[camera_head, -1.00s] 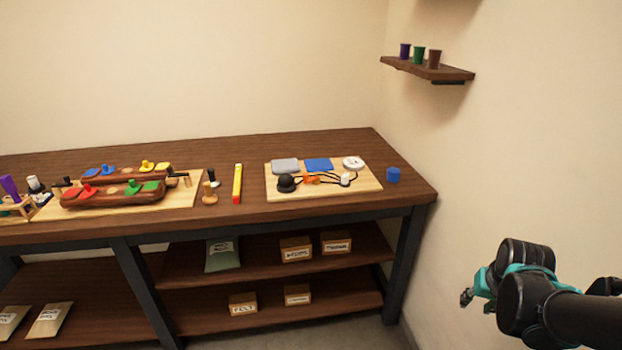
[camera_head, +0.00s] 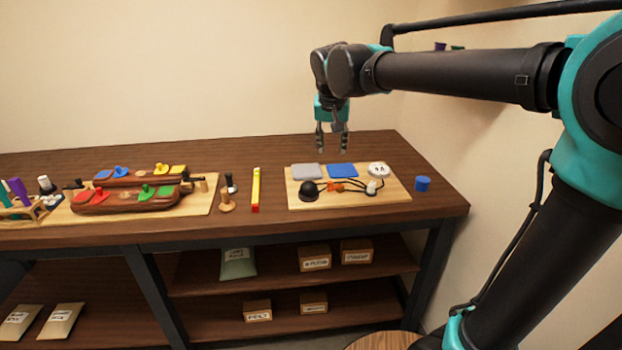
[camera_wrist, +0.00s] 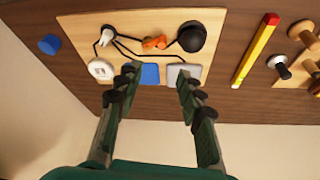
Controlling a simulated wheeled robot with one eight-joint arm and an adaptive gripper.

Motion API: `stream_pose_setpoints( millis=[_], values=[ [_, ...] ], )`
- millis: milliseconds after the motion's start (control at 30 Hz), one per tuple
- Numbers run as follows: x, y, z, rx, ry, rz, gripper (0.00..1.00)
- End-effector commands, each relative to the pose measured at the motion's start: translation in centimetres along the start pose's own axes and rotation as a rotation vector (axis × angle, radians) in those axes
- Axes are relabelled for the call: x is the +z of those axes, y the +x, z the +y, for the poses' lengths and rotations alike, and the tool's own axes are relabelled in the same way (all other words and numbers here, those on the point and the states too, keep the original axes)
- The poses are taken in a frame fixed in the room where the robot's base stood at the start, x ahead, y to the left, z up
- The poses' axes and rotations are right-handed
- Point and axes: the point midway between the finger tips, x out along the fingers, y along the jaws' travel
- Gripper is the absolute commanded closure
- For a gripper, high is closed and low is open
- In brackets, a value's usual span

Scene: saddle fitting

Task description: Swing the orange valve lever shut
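The orange valve lever (camera_head: 337,187) sits on the light wooden board (camera_head: 400,191) at the right of the bench, among black tubing between a black dome (camera_head: 309,190) and a small white fitting (camera_head: 372,187). It also shows in the wrist view (camera_wrist: 154,43), beyond my fingertips. Whether the lever lies along or across its tube is too small to tell. My gripper (camera_head: 332,149) hangs pointing down, above and behind the board, apart from the lever. In the wrist view my gripper (camera_wrist: 157,72) has its fingers spread wide with nothing between them.
A grey pad (camera_head: 306,171), a blue pad (camera_head: 342,170) and a round white disc (camera_head: 379,169) line the board's back edge. A blue cup (camera_head: 423,184) stands right of it, a yellow-red bar (camera_head: 255,190) left. The wall rises close behind the bench.

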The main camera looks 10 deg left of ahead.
Motion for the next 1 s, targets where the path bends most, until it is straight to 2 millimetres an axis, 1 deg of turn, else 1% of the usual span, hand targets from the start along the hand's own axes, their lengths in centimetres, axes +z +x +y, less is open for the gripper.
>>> stream_pose_setpoints(
  millis=[100, 233, 800, 1000],
  values=[
    [-0.2, 0.4, -0.3, 0.0, 0.001, 0.001, 0.62],
    [-0.1, 2.1, -0.2, 0.0, 0.002, 0.0, 0.62],
    [-0.1, 13.3, -0.2, 0.0, 0.0, 0.0, 0.62],
    [-0.2, 16.0, -0.2, 0.0, 0.001, 0.0, 0.62]
  ],
)
